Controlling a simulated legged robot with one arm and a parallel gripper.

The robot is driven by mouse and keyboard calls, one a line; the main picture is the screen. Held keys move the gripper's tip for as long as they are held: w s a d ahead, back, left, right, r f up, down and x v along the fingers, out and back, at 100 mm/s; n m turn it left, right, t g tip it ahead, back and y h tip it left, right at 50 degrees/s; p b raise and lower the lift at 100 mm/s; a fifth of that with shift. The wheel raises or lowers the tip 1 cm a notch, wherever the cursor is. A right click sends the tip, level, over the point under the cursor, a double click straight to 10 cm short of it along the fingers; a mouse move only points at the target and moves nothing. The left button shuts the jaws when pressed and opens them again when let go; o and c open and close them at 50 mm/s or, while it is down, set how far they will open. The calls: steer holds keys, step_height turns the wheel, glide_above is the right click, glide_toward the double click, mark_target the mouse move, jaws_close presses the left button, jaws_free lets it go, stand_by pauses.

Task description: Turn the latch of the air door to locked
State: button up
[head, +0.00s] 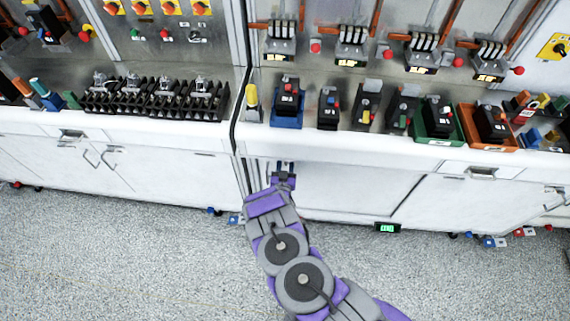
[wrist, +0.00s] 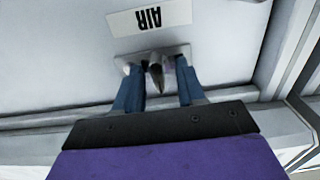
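The air door (head: 345,190) is a white cabinet door below the counter in the head view. In the wrist view its panel (wrist: 55,50) carries a white label (wrist: 150,17) reading AIR upside down. Beside the label is a light plate with a small grey latch (wrist: 156,72), its narrow end pointing towards my gripper. My gripper (wrist: 154,68) is open, with its two blue-grey fingers on either side of the latch. A gap shows between the latch and each finger, and I cannot tell any contact. In the head view my gripper (head: 283,172) hides the latch.
The counter edge (head: 380,145) runs just above my gripper. Several breakers in coloured trays, such as a green one (head: 437,135), stand on it. A small green display (head: 387,228) sits near the floor below the door. The speckled floor (head: 120,260) is largely clear.

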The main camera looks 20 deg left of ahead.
steer(key=shift+d, duration=0.15)
jaws_close()
stand_by(0.5)
steer(key=n, duration=0.6)
steer(key=n+b, duration=0.1)
steer(key=n, duration=0.5)
steer(key=n+b, duration=0.1)
steer(key=n, duration=0.4)
steer(key=shift+s+a+n, duration=0.1)
steer(key=shift+a+n, duration=0.3)
steer(key=shift+f, duration=0.1)
stand_by(0.3)
